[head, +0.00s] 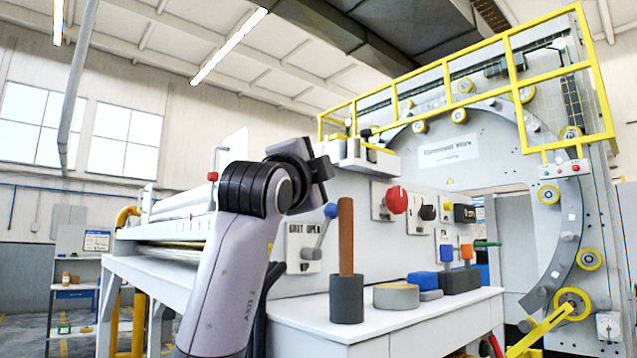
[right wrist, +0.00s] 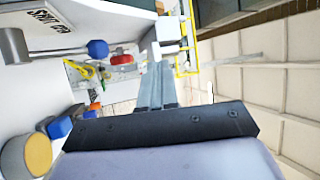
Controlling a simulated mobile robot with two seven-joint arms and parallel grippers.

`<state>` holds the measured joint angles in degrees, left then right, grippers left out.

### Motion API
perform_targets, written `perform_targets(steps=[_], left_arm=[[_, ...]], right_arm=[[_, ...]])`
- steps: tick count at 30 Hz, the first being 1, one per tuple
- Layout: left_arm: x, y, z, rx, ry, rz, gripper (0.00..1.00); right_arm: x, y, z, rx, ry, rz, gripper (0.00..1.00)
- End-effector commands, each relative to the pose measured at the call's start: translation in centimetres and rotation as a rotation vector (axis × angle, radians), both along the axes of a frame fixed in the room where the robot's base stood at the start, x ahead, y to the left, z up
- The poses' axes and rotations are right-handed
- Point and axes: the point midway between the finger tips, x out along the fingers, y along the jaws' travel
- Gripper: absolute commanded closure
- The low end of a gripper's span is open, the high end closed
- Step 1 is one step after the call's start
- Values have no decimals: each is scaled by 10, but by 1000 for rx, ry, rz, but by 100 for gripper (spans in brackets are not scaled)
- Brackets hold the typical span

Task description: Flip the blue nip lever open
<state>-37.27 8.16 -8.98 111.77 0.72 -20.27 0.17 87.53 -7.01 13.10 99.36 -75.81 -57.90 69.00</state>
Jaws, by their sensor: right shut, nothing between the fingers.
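The nip lever has a blue ball knob (head: 331,211) on a grey rod. The rod rises from a panel plate (head: 303,232) lettered SHUT OPEN, NIP. In the head view it leans up and to the right, past the word OPEN. My right gripper (head: 322,168) is above and a little left of the knob, apart from it, with its fingers shut and empty. In the right wrist view, the shut fingers (right wrist: 156,85) point up the picture and the blue knob (right wrist: 97,48) lies to their left, with a gap. My left gripper is out of view.
A brown rod stands in a dark grey cup (head: 346,299) on the white bench, close right of the lever. A grey-tan disc (head: 396,296) and blue blocks (head: 424,281) lie further right. A red knob (head: 396,200) sits on the panel. Yellow railing (head: 470,75) runs above.

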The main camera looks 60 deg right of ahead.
Motion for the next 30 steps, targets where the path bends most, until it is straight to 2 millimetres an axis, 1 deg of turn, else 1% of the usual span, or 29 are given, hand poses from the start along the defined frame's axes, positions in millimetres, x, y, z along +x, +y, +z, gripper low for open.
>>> perform_targets(steps=[1, 6, 12, 16, 30], left_arm=[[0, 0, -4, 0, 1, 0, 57], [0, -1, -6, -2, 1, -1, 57], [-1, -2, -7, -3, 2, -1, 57], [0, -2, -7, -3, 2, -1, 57], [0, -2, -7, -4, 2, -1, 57]], right_arm=[[-3, 10, 5, 1, -2, 4, 100], [-12, 38, 21, 1, 0, 2, 100], [-18, 56, 32, 3, 2, 0, 100], [-19, 59, 34, 2, 2, -1, 100], [-18, 59, 33, 3, 3, -1, 100]])
